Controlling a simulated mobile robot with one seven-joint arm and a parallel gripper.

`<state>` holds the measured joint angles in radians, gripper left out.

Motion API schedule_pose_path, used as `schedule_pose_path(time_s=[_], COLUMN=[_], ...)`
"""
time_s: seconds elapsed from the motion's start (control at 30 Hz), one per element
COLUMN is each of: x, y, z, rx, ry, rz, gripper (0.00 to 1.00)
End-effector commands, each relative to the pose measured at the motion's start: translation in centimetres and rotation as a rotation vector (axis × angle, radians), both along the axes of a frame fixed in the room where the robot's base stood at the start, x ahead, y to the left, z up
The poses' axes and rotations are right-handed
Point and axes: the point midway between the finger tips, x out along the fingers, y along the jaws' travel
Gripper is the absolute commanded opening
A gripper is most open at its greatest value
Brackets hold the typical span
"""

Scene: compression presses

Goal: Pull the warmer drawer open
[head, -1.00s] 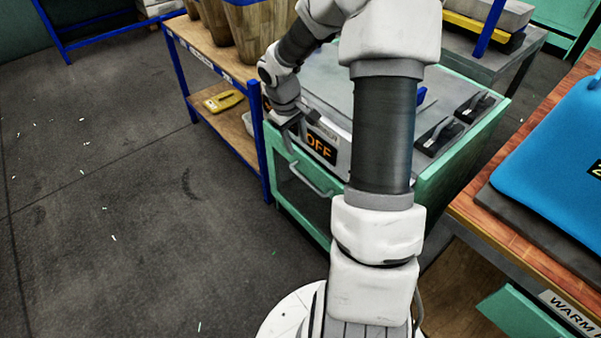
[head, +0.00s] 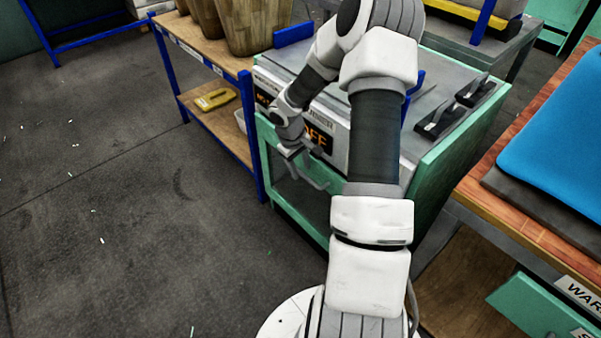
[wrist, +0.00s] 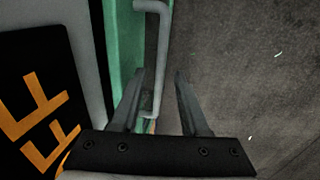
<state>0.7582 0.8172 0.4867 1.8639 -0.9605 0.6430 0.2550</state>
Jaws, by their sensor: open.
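The green-framed warmer drawer front (head: 299,222) faces left below a grey unit with an orange "OFF" display (head: 319,136). It looks shut. Its grey bar handle (head: 318,183) is partly hidden by my gripper (head: 302,157), which is open at the handle's upper end. In the wrist view, the handle (wrist: 163,50) runs between the two open fingertips of my gripper (wrist: 160,74), nearer the left finger. I cannot tell whether the bar is deep between the fingers or touching them. The green front edge (wrist: 126,40) lies just left of the handle.
A blue-legged shelf (head: 188,55) with wooden containers (head: 255,25) stands close on the left. A wooden bench (head: 490,205) with a blue mat (head: 555,130) is at the right, with another green drawer (head: 525,305) below. The floor (head: 120,220) at left is clear except small scraps.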

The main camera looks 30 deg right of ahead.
Motion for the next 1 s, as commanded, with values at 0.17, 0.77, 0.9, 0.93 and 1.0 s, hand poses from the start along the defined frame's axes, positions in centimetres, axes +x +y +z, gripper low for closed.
schedule_pose_path(time_s=[0.17, 0.77, 0.9, 0.93, 1.0], x=[0.06, 0.04, 0.04, 0.04, 0.04], y=[-0.17, -0.16, -0.16, -0.16, -0.16], z=[-0.84, -0.83, -0.82, -0.82, -0.82], rx=[-0.001, 0.000, 0.000, 0.000, 0.000], ry=[-0.001, -0.001, -0.001, -0.001, -0.001], rz=[0.001, 0.001, 0.001, 0.001, 0.001], gripper=[0.45, 0.00, 0.00, 0.00, 0.00])
